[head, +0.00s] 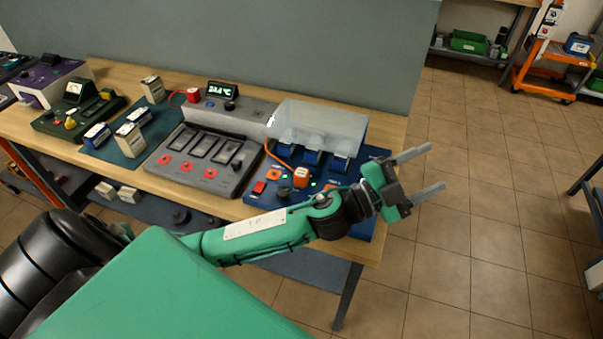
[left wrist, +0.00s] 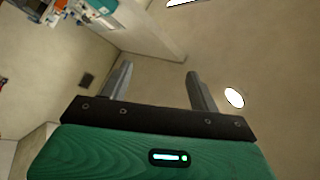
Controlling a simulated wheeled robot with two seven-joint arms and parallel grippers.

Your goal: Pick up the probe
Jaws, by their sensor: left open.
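Two small cabled blocks could be the probe, and I cannot tell which. My left gripper (head: 435,168) is open and empty, past the bench's right edge and right of the orange block. Its two fingers point right in the head view. In the left wrist view the open fingers (left wrist: 159,72) have nothing between them. My right gripper is not in view.
A clear cover (head: 320,126) stands over the back of the blue station. A grey panel (head: 205,160) with several slots is left of it. Boxed batteries stand on a green mat (head: 112,152). An orange cart (head: 548,70) stands far right. The tiled floor right of the bench is free.

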